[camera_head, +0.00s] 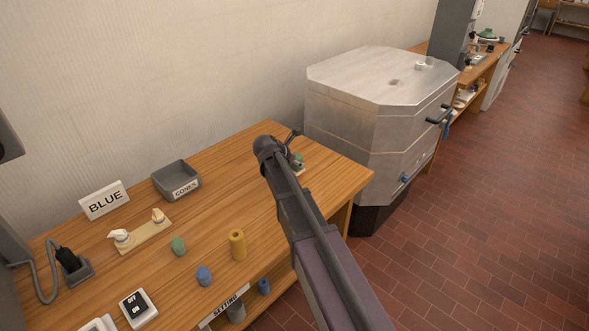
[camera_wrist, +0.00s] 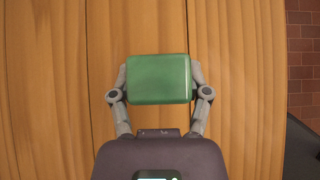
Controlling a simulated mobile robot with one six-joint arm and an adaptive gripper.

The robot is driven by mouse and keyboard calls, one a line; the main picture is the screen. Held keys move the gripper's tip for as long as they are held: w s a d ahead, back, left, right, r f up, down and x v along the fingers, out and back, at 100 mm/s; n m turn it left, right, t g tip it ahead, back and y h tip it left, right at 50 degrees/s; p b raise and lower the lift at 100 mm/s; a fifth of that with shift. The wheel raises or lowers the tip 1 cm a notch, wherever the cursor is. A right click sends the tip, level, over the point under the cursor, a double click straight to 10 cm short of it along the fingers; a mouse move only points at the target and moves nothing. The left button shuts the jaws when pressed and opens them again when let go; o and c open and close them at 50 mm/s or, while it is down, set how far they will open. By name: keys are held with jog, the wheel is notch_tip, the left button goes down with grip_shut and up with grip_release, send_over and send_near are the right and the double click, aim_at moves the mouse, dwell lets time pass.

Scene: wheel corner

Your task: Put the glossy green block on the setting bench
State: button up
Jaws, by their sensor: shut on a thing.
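The glossy green block (camera_wrist: 158,80) sits between the two fingers of my gripper (camera_wrist: 160,84) in the wrist view, with a finger against each side. Bench wood lies behind it. In the head view only a small part of the green block (camera_head: 299,159) shows, past the end of my arm. The wooden setting bench (camera_head: 230,190) carries a SETTING label on its front edge. My gripper (camera_head: 296,152) is over the bench's far right part. I cannot tell whether the block touches the bench top.
On the bench are a grey CONES tray (camera_head: 173,187), a BLUE sign (camera_head: 104,201), a dull green piece (camera_head: 178,245), a blue piece (camera_head: 204,275) and a yellow cylinder (camera_head: 237,245). A metal kiln-like box (camera_head: 345,120) stands beyond the right end. The bench middle has free room.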

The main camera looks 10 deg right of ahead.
aim_at(295, 168)
jog(key=shift+w, duration=0.4)
jog(key=shift+w+f+b, duration=0.25)
jog(key=shift+f+b, duration=1.55)
jog(key=shift+b, duration=0.05)
jog(key=shift+f, duration=0.2)
jog(key=o, duration=1.3)
jog(key=shift+r, duration=0.1)
jog(key=shift+c, duration=0.2)
jog(key=shift+r, duration=0.2)
